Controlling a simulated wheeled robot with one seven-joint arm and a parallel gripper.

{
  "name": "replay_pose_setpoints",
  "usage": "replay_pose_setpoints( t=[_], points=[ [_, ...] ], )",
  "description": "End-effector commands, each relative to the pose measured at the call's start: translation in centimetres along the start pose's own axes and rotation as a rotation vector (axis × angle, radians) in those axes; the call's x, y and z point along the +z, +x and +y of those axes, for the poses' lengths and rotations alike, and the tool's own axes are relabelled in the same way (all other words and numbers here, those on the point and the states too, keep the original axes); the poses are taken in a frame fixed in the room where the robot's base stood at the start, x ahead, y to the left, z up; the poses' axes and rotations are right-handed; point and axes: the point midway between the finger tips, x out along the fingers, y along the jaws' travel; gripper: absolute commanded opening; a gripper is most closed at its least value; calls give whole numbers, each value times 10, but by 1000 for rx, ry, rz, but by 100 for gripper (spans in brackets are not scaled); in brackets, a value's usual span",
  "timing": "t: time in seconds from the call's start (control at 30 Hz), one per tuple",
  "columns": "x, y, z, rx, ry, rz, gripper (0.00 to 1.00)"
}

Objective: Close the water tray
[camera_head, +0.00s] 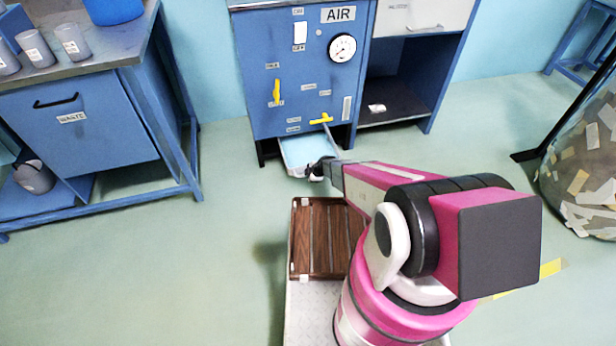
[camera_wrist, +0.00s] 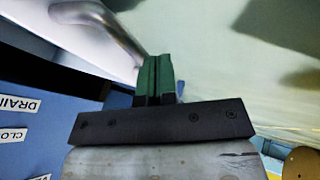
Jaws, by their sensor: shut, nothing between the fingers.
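The water tray (camera_head: 287,160) is a shallow pale metal tray with light blue inside. It sticks out from the bottom of the blue cabinet (camera_head: 262,110) in the head view, so it stands open. My gripper (camera_head: 318,170) is at the tray's front right corner, low over the floor. I cannot tell whether it touches the tray. In the wrist view my gripper's green fingers (camera_wrist: 155,78) are together with nothing between them. A shiny bent metal piece (camera_wrist: 105,25) lies just beyond them; I cannot tell whether it is part of the tray.
A yellow lever (camera_head: 321,119) sits on the cabinet just above the tray, and another yellow lever (camera_head: 277,91) is higher left. A blue workbench (camera_head: 105,115) stands left. A slatted wooden rack (camera_head: 328,240) lies in front. The floor left of the tray is clear.

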Motion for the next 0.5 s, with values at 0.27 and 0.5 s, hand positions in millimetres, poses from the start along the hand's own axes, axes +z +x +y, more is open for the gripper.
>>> replay_pose_setpoints(
  t=[0.27,0.5],
  points=[
    [0,5,9,1,0,0,0],
    [2,28,54,3,-1,0,0]
  ],
)
